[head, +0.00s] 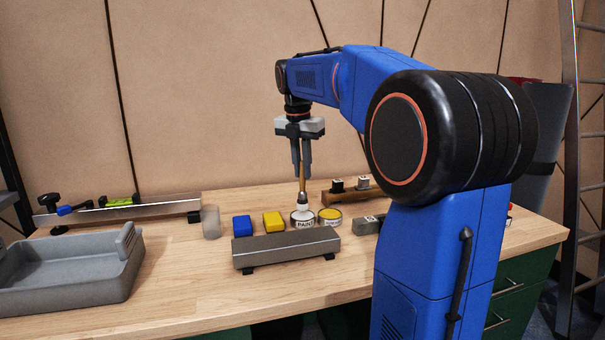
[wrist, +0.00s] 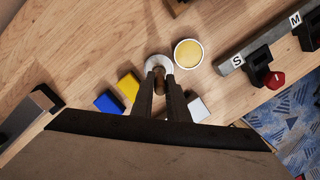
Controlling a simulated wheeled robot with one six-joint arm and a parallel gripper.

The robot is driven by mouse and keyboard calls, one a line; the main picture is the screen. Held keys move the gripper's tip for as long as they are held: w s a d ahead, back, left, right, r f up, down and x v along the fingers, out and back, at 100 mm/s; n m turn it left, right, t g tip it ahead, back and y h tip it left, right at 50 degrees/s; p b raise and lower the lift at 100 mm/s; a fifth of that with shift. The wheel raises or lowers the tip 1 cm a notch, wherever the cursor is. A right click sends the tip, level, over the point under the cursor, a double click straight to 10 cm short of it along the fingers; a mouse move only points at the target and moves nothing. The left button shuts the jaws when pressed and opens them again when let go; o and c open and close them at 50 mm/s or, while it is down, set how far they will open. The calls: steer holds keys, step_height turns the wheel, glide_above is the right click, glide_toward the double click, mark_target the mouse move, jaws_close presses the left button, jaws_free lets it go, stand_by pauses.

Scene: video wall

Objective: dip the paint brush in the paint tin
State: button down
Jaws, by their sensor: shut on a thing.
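My gripper (head: 301,172) is shut on the paint brush (head: 303,192) by its wooden handle. The brush hangs upright with its pale lower end down at the mouth of a white tin (head: 303,224) marked PAINT. The bristles are hidden or blend with the tin, so I cannot tell how deep they are. In the wrist view, my gripper (wrist: 160,82) points at the white tin (wrist: 158,61), whose rim shows around the brush end.
A tin with a yellow top (head: 330,214) stands close right of the paint tin. A yellow block (head: 273,222) and a blue block (head: 242,226) are to the left. A grey bar (head: 287,248) lies in front. A grey tray (head: 75,285) is at front left.

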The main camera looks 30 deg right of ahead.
steer(key=shift+r, duration=2.5)
steer(key=shift+s, duration=0.15)
